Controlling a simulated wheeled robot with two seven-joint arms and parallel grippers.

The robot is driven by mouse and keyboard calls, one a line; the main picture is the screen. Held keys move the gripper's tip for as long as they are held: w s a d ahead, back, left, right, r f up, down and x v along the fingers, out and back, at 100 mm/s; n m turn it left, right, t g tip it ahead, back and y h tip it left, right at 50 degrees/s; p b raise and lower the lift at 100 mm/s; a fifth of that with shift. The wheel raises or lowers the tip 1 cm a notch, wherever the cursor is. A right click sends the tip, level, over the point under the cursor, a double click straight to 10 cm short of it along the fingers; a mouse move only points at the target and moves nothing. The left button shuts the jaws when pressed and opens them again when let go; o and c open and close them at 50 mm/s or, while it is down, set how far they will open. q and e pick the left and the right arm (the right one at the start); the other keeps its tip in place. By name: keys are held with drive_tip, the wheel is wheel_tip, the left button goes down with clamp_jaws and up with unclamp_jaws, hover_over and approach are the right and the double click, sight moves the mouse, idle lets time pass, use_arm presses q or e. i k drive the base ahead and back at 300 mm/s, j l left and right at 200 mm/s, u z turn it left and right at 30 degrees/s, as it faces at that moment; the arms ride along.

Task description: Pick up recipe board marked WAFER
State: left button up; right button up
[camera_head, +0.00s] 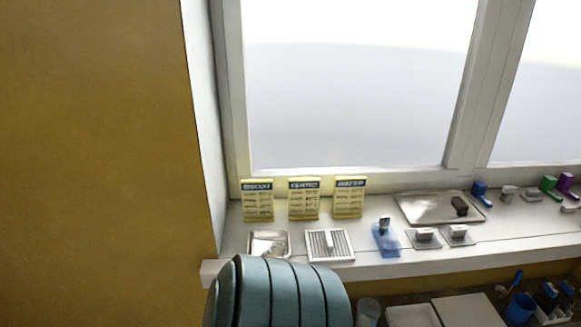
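Three yellow recipe boards with blue header strips stand in a row on the white window sill. The right board (350,197) has a blurred header that seems to read WAFER. The middle board (304,198) has a header that may read CENTRE. The left board (257,200) seems to read BISCUIT. The boards are upright with small gaps between them, and nothing covers their faces. Neither of my grippers is in view.
A small metal tray (285,246) and a ribbed white grate (330,259) lie in front of the boards. A flat metal tray (425,209) lies to the right. A blue bag-like item (386,238) is near it. A teal ribbed rounded shape (285,295) fills the lower foreground.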

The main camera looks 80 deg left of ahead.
sight(349, 191)
drive_tip(key=u, duration=2.5)
